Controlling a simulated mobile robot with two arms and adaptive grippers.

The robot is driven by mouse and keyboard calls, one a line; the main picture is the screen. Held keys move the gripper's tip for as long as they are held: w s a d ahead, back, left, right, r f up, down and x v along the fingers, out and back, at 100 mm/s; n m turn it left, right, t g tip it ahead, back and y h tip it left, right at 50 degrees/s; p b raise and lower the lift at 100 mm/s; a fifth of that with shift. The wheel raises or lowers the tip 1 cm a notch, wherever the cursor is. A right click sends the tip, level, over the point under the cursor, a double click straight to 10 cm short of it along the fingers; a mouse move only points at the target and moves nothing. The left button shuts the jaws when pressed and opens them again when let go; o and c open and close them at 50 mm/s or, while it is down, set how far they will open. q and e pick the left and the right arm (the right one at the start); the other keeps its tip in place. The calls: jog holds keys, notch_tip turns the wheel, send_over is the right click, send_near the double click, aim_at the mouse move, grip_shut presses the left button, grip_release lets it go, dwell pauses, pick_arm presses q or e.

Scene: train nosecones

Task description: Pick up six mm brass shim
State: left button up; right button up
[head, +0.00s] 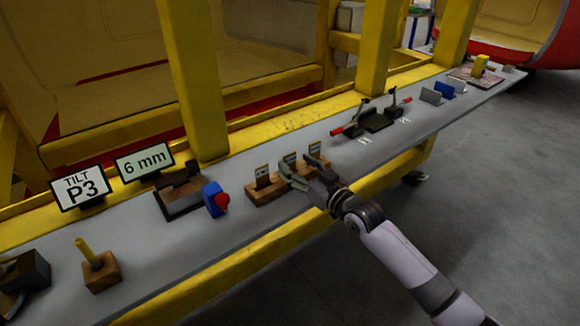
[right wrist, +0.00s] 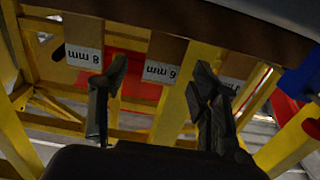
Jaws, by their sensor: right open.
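A wooden block (head: 250,196) on the grey bench holds three upright labelled shims in a row. The 6 mm brass shim (head: 289,159) is the middle one; its label reads "6 mm" in the right wrist view (right wrist: 161,71). The 8 mm shim (right wrist: 84,56) stands on one side, and a third shim (right wrist: 232,66) with a partly hidden label on the other. My right gripper (head: 303,175) is open at the block. In the right wrist view its fingertips (right wrist: 160,75) lie either side of the 6 mm shim, with gaps visible. My left gripper is not in view.
A blue and red device (head: 213,199) and a dark fixture (head: 180,192) stand left of the block. Signs read "6 mm" (head: 144,161) and "TILT P3" (head: 80,188). Red-handled clamps (head: 376,120) stand to the right. Yellow posts (head: 192,80) rise behind the bench.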

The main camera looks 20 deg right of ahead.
aim_at(291, 161)
jog(key=x, duration=0.3)
jog(key=shift+w+a+f, duration=0.15)
jog(key=shift+w+a, duration=0.05)
grip_shut()
dwell(0.6)
